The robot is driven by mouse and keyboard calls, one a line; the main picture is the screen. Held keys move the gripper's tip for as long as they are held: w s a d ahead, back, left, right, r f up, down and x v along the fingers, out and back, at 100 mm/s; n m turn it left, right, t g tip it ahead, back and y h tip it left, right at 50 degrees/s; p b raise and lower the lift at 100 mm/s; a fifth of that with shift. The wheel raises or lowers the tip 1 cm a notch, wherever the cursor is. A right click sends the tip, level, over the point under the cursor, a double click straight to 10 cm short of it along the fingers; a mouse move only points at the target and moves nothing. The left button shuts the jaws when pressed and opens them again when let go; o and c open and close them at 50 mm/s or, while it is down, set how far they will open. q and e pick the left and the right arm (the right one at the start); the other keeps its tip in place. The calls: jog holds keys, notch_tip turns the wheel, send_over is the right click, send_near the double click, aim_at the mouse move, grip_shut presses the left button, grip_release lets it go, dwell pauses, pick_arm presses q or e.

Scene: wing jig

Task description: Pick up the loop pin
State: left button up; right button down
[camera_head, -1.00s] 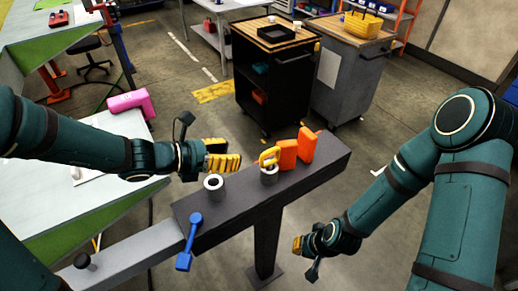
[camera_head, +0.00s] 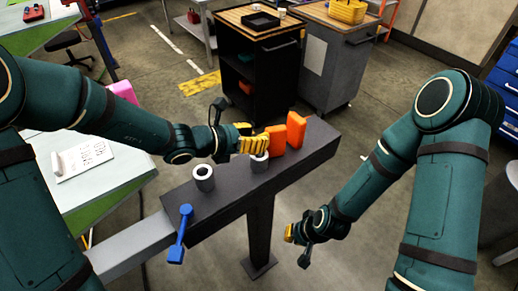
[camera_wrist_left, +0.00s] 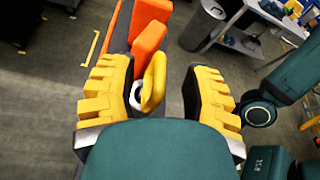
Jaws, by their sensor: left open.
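The yellow loop pin (camera_wrist_left: 153,82) stands in a light grey bushing (camera_head: 259,163) on the dark beam (camera_head: 222,202). In the left wrist view the loop is between the two yellow fingers of my left gripper (camera_head: 252,144), closer to the left finger. A clear gap shows between the loop and the right finger. My left gripper is open. In the head view its fingers hide most or all of the loop. My right gripper (camera_head: 291,233) hangs low right of the beam's post, and its finger gap is not clear.
Two orange blocks (camera_head: 296,130) stand on the beam just behind the loop pin. An empty-looking bushing (camera_head: 203,178) and a blue handle (camera_head: 181,234) are nearer on the beam. A black cart (camera_head: 258,70) and a grey cart (camera_head: 335,60) stand beyond. Floor right of the beam is clear.

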pick_arm(q)
jog(key=x, duration=0.2)
jog(key=shift+w+d+f, duration=0.15)
jog(key=shift+d, duration=0.15)
grip_shut()
notch_tip(320, 180, up, 10)
jog(key=shift+r+p, duration=0.1)
jog(key=shift+p, duration=1.15)
